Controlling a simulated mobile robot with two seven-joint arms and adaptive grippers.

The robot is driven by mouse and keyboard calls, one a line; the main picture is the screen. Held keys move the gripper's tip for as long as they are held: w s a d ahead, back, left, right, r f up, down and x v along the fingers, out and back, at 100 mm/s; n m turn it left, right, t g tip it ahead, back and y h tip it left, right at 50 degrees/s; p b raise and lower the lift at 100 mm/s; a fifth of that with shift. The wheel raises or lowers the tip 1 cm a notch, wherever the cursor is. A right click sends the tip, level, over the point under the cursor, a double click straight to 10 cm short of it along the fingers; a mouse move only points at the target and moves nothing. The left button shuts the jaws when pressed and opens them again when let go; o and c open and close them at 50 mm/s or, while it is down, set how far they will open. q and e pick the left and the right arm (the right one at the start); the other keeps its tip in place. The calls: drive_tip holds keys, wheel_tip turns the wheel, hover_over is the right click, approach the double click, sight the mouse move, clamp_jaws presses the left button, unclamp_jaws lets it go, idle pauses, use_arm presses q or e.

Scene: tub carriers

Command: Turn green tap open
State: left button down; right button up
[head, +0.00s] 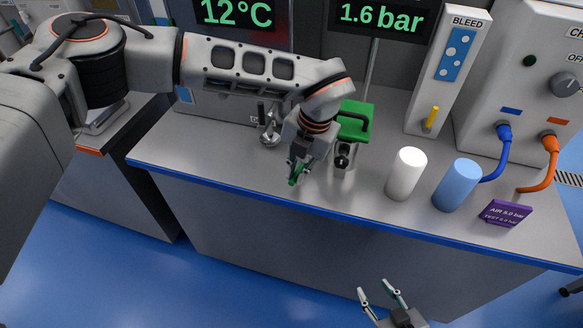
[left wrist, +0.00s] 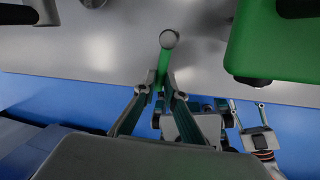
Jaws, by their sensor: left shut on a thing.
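A green tap lever (head: 297,173) shows at the tip of my left gripper (head: 300,168) in the head view. In the left wrist view the green lever (left wrist: 165,62) runs between the two fingers and ends at a round grey cap. My left gripper (left wrist: 160,88) is shut on the lever, near the front of the bench. The lever's base is hidden by the gripper in the head view. My right gripper (head: 374,290) is open and empty, low in front of the bench.
A white cylinder (head: 405,175), a blue cylinder (head: 456,186) and a purple sign (head: 503,214) stand on the bench (head: 200,150) further right.

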use_arm(q)
drive_tip(key=shift+s+d+n, duration=0.1)
drive_tip(key=shift+d+n, duration=0.45)
drive_tip(key=shift+n, duration=0.45)
drive_tip(key=c, duration=2.1)
unclamp_jaws()
drive_tip(key=shift+r, duration=0.15)
drive_tip(key=r, duration=0.3)
drive_tip(key=d+r, duration=0.1)
drive_tip(key=r, duration=0.3)
drive_tip(key=d+r, duration=0.1)
drive_tip(key=r, duration=0.3)
drive_tip(key=shift+s+d+r, duration=0.2)
drive_tip(key=shift+s+r, duration=0.05)
